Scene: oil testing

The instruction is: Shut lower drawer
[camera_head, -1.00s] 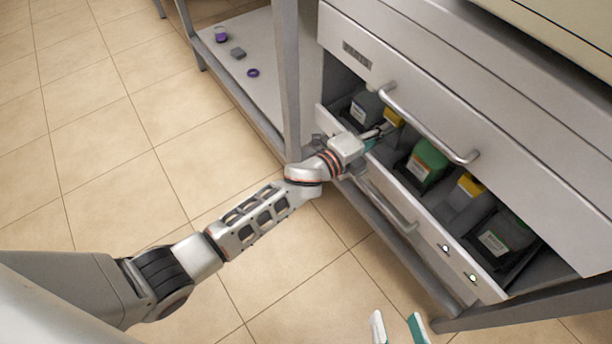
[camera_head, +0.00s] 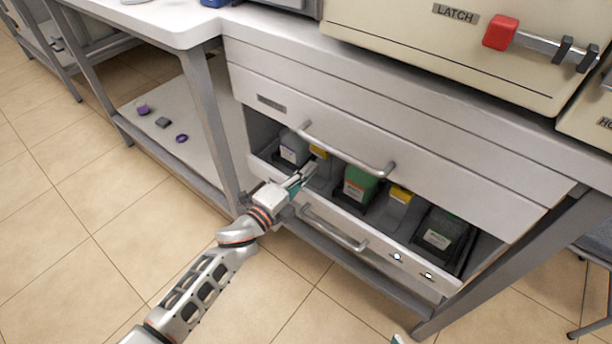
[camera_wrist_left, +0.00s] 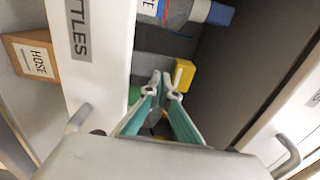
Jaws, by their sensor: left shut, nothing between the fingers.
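The lower drawer (camera_head: 377,246) is pulled out below the upper drawer (camera_head: 420,166), and bottles show inside it. Its bar handle (camera_head: 334,229) is on the front panel. My left gripper (camera_head: 307,172) is shut and empty, reaching over the left part of the lower drawer's front edge, with its fingertips at the opening among the bottles. In the left wrist view the closed fingers (camera_wrist_left: 165,80) point into the drawer near a yellow-capped bottle (camera_wrist_left: 184,75); I cannot tell whether they touch it. My right gripper (camera_head: 398,340) barely shows at the bottom edge.
The upper drawer's handle (camera_head: 345,150) juts out above. A table leg (camera_head: 209,125) stands just left of the drawer. The tiled floor in front is open.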

